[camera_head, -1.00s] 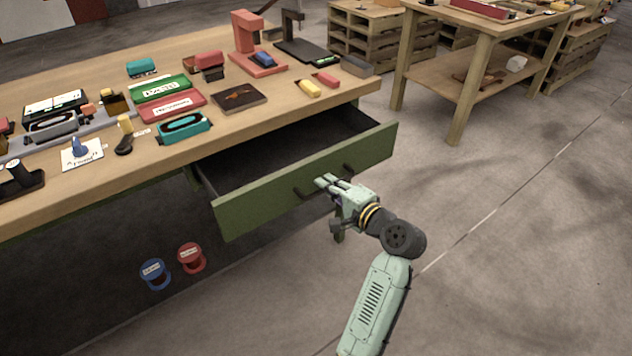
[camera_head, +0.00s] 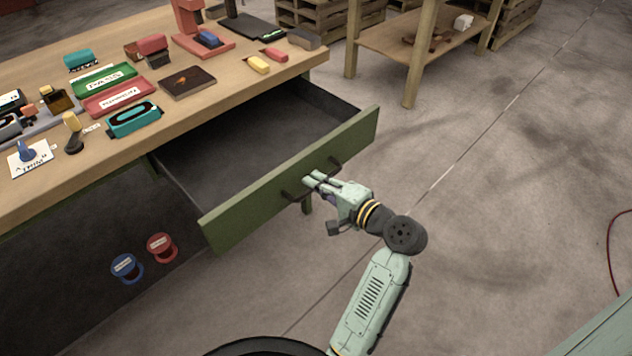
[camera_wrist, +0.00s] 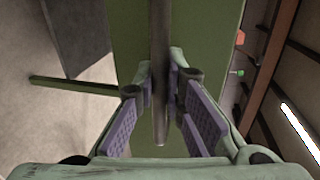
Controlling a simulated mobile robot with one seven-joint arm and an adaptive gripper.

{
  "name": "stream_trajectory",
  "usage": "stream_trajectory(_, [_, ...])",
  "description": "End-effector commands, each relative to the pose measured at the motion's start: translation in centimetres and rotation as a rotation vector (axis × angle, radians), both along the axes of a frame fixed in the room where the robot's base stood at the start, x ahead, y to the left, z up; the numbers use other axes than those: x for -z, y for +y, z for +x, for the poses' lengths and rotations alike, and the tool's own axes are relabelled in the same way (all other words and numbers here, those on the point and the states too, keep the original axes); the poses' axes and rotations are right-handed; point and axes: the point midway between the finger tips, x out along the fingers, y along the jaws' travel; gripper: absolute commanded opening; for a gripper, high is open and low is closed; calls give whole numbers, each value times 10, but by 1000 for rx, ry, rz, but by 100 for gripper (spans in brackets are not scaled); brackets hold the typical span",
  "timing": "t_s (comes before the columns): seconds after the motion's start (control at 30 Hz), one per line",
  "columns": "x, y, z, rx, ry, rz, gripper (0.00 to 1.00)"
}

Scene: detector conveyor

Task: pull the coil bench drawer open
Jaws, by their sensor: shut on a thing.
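The green coil bench drawer (camera_head: 240,211) stands well out from under the wooden bench top (camera_head: 205,110). Its dark inside shows, and it looks empty. The front has two dark handle parts, the left one near my gripper and the right one (camera_head: 334,164) apart from it. My gripper (camera_head: 309,181) is at the middle of the drawer front. In the wrist view a dark handle bar (camera_wrist: 160,75) runs between the purple finger pads of my gripper (camera_wrist: 160,105), with the green drawer front (camera_wrist: 215,40) behind. My gripper is shut on this handle.
The bench top holds a red tray (camera_head: 118,100), a green tray (camera_head: 100,82) and several tools. A blue spool (camera_head: 126,268) and a red spool (camera_head: 161,247) lie below the bench. A second wooden table (camera_head: 400,45) stands behind.

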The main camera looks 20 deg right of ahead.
Motion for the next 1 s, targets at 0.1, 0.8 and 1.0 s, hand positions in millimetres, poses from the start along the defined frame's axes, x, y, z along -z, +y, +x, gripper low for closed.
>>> stream_trajectory(0.1, [0, 0, 0, -1, 1, 0, 15])
stream_trajectory(0.8, [-3, -6, -13, 4, -1, 1, 31])
stream_trajectory(1.0, [-12, -20, -51, 6, -1, -1, 31])
